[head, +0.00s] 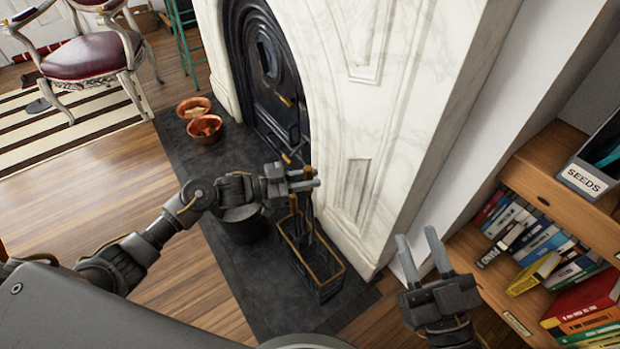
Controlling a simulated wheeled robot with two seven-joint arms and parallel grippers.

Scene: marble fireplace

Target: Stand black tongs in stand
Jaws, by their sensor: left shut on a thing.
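The stand (332,287) is a black open rack with a brass-coloured rim on the dark hearth. My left gripper (306,180) is above its far end, shut on the black tongs (309,212). The tongs hang roughly upright below the fingers, their lower part reaching down at the stand's far end. The fingers hide part of their top, and I cannot tell whether their tips touch the stand's bottom. My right gripper (422,248) is open and empty, to the right of the stand near the bookshelf.
A black bucket (243,228) stands left of the stand, under my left wrist. Copper pots (205,128) sit further back on the hearth slab (185,140). The marble fireplace (385,130) rises close behind the stand. A bookshelf (560,195) with books is at the right.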

